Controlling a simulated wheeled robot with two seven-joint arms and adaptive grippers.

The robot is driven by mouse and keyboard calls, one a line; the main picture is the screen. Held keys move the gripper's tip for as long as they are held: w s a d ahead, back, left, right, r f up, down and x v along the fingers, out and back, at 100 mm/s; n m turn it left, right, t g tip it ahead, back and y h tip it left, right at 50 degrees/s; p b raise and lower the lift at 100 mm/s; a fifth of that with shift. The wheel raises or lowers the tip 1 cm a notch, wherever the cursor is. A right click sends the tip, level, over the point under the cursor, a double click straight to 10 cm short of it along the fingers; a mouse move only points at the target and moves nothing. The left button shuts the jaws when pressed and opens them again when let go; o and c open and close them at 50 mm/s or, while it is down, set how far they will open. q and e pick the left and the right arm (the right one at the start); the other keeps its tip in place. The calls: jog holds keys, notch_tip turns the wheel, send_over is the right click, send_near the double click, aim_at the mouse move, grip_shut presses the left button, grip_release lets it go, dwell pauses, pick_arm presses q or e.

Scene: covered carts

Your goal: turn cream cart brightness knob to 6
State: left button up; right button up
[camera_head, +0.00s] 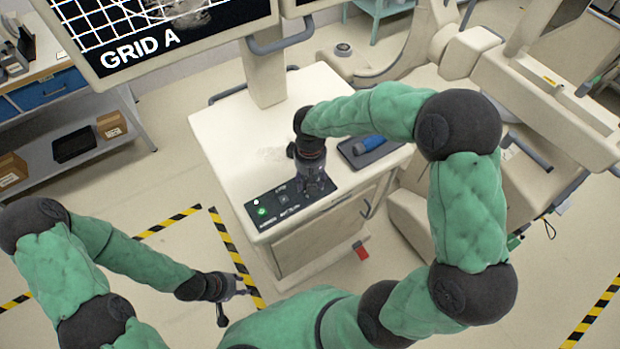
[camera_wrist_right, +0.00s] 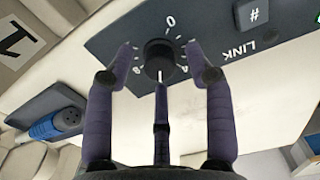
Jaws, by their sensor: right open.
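The cream cart (camera_head: 235,140) stands in the middle of the head view, with a dark control panel (camera_head: 278,212) on its near top edge. My right gripper (camera_head: 314,187) is over the panel's right end and hides the knob there. In the right wrist view the black round knob (camera_wrist_right: 159,56) sits between the spread fingertips of my open right gripper (camera_wrist_right: 160,52), with gaps at both sides. A numbered scale rings it, with 0 at the top; a thin white mark shows at its lower edge, partly behind the middle finger. My left gripper (camera_head: 235,300) is open and empty, low beside the cart.
A lit green button (camera_head: 262,211) is at the panel's left end. A blue handheld device (camera_head: 369,145) lies in a dark tray on the cart top. A monitor (camera_head: 165,30) labelled GRID A overhangs the back. Striped floor tape (camera_head: 232,255) runs beside the cart.

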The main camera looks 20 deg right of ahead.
notch_tip(320, 180, up, 11)
dwell(0.4)
dwell(0.4)
